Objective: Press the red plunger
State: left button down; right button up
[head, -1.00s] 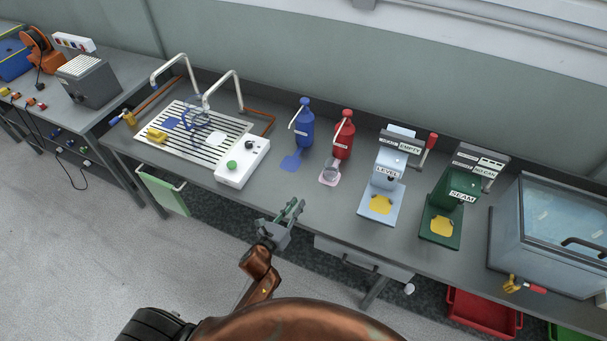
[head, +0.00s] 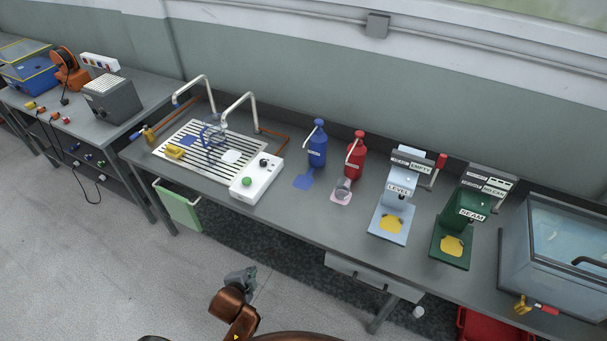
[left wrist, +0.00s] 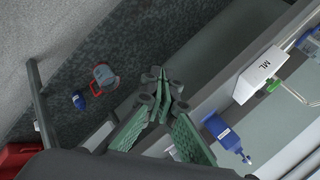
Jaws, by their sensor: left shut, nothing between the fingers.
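The red pump bottle (head: 355,160) with a pale spout stands upright on the bench, right of a blue pump bottle (head: 317,149). I cannot make out a separate plunger on it. A small grey cup (head: 342,187) stands before it on a pink pad. My left gripper (head: 247,277) is shut and empty, in front of the bench over the floor, well apart from the red bottle. Its green fingers (left wrist: 163,90) meet at the tips in the left wrist view. There a blue bottle (left wrist: 224,134) shows at the right. My right gripper is not in view.
A white box with a green button (head: 257,180) and a slatted drainer (head: 190,160) stand left of the bottles. The LEVEL press (head: 398,190), the green SEAM press (head: 464,213) and a clear tank (head: 555,245) stand to the right. A drawer (head: 374,276) is under the bench.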

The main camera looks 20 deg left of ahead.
pick_arm(q)
jog(key=s+d+f+n+g+h, duration=0.1)
jog(key=s+f+n+g, duration=0.1)
jog(key=s+f+n, duration=0.3)
jog(key=s+d+f+n+g, duration=0.1)
jog(key=s+n+g, duration=0.25)
jog(key=s, duration=0.25)
jog(key=s+d+f+n+g+h, duration=0.1)
jog(key=s+f, duration=0.3)
jog(key=f, duration=0.9)
jog(key=s+d+f, duration=0.1)
jog(key=s+f, duration=0.3)
jog(key=f, duration=1)
jog(key=s+f+g, duration=0.1)
jog(key=s+f, duration=1.3)
jog(key=s, duration=0.4)
jog(key=shift+a, duration=0.1)
